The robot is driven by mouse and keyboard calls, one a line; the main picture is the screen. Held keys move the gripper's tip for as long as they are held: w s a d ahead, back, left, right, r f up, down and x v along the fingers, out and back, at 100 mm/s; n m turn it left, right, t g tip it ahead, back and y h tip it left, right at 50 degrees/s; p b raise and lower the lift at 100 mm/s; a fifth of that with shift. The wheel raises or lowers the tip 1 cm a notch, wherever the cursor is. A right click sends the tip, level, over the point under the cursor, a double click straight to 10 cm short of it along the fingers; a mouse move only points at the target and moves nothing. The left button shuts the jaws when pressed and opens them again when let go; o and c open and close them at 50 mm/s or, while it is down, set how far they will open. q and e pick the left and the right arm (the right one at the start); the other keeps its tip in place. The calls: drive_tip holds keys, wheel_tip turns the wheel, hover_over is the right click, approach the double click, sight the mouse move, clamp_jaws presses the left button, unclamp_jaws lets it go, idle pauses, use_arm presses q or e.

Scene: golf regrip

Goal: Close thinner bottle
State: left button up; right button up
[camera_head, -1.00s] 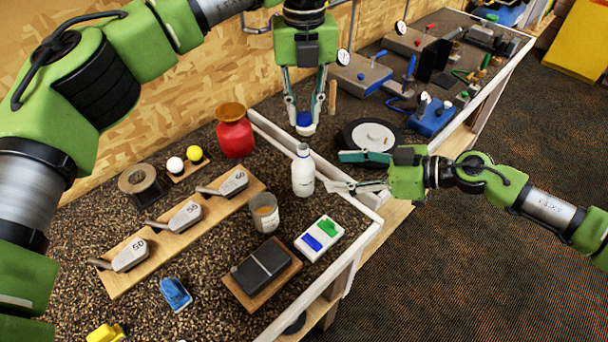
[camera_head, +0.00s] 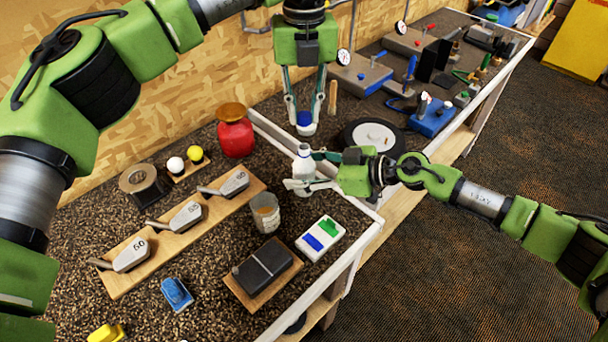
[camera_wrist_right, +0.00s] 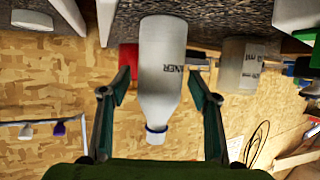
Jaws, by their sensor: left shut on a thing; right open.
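The thinner bottle (camera_head: 303,168) is white and stands upright near the table's right rim. In the right wrist view the bottle (camera_wrist_right: 162,65) appears upside down, with part of its label lettering and a blue ring at its neck. My right gripper (camera_head: 312,170) is open, with one finger on each side of the bottle; in the wrist view gaps show between the fingers and bottle. My left gripper (camera_head: 305,112) is shut on a small blue cap-like piece (camera_head: 304,118) with white below it, behind and above the bottle.
A red container (camera_head: 235,135) is behind left. A white box (camera_head: 320,238), a dark block (camera_head: 263,270) and a board of club heads (camera_head: 187,216) lie nearer.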

clamp_jaws()
use_arm(q)
hover_over(304, 146)
drive_tip(key=shift+f, duration=2.55)
drive_tip(key=shift+f, duration=0.9)
drive_tip(key=shift+f, duration=0.55)
use_arm(e)
drive_tip(key=shift+f, duration=0.1)
